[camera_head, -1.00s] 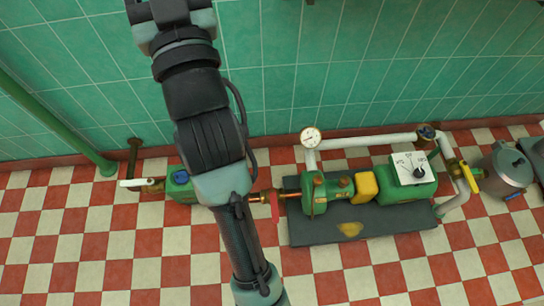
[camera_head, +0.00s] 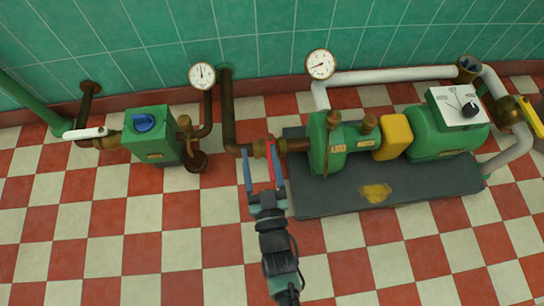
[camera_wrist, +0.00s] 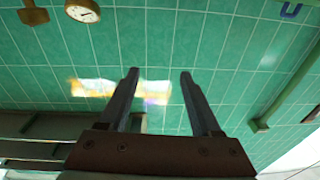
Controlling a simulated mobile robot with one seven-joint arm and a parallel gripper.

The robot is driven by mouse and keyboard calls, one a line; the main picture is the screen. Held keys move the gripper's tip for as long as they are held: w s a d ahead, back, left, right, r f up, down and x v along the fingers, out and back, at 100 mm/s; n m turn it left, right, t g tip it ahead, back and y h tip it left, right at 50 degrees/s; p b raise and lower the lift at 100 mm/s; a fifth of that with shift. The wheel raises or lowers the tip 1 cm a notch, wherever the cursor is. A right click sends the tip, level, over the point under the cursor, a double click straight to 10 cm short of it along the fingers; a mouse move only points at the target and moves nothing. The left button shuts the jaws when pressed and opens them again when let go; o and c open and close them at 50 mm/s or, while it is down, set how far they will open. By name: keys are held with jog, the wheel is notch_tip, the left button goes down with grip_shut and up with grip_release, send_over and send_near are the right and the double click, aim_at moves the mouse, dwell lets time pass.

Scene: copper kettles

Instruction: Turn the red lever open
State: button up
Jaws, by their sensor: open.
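The red lever (camera_head: 272,157) is on a brass valve in the pipe just left of the green pump, in the head view. It points down in the picture, toward me. My gripper (camera_head: 262,163) is open, its fingers spread at the valve. The lever appears between the fingertips, close to the right finger; I cannot tell whether they touch or are at the same height. In the wrist view my open fingers (camera_wrist: 160,80) stand before green wall tiles, and the lever is not visible there.
The green pump (camera_head: 328,148) stands on a dark base plate (camera_head: 320,197) at right. A brown vertical pipe (camera_head: 227,110) rises behind the valve. A green box (camera_head: 152,135) with a blue knob is at left. The checkered floor in front is mostly clear.

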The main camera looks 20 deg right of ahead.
jog(key=s+d+f+g+b, duration=0.15)
jog(key=s+f+b, duration=0.45)
jog(key=f, duration=0.7)
jog(key=shift+h, duration=0.4)
jog(key=b+x, duration=0.5)
jog(key=x, duration=0.5)
jog(key=shift+w+d+f, duration=0.1)
jog(key=shift+w+d, duration=0.05)
jog(key=shift+w+d+b, duration=0.2)
jog(key=shift+w+b, duration=0.25)
jog(key=shift+w, duration=0.2)
jog(key=shift+c, duration=0.2)
grip_shut()
jog(key=shift+s, duration=0.1)
